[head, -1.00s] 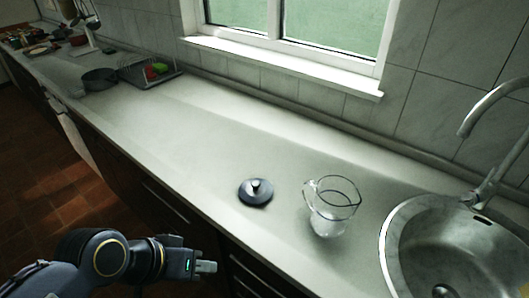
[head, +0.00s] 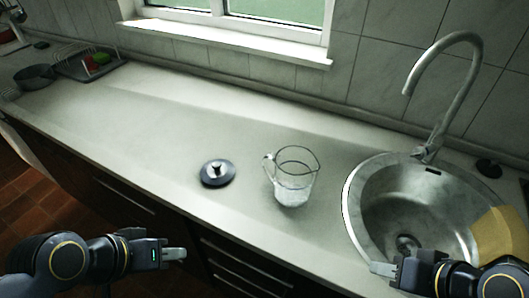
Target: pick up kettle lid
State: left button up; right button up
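The kettle lid (head: 217,173) is a dark blue-grey disc with a pale knob on top. It lies flat on the counter, left of the glass jug. My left gripper (head: 180,254) is in front of the counter, below and left of the lid and apart from it. My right gripper (head: 376,268) is at the front edge of the sink, well to the right of the lid. Both grippers are seen side-on with no object visible at their tips. The gap between the fingers cannot be made out on either one.
A clear glass jug (head: 292,177) stands close to the lid's right. The round sink (head: 350,205) with a tall tap (head: 440,100) is further right. A yellow cloth (head: 497,235) hangs at the sink's right. The counter (head: 150,140) left of the lid is clear up to a dish rack (head: 88,66).

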aim_at(216, 172)
jog(key=z, duration=0.45)
jog(key=l+z, duration=0.15)
jog(key=z, duration=0.3)
jog(key=k+z, duration=0.1)
jog(key=z, duration=0.35)
jog(key=l+z, duration=0.15)
jog(key=z, duration=0.75)
jog(key=u, duration=2.95)
jog(key=z, duration=1.35)
jog(key=j+z, duration=0.35)
jog(key=k+j+z, duration=0.1)
jog(key=j+z, duration=0.3)
jog(key=k+j+z, duration=0.1)
jog(key=j+z, duration=0.25)
jog(key=k+j+z, duration=0.2)
jog(key=z, duration=0.15)
jog(key=k+j+z, duration=0.2)
jog(key=j+z, duration=0.15)
jog(key=k+j+z, duration=0.3)
jog(key=k+j, duration=0.65)
jog(key=j, duration=0.15)
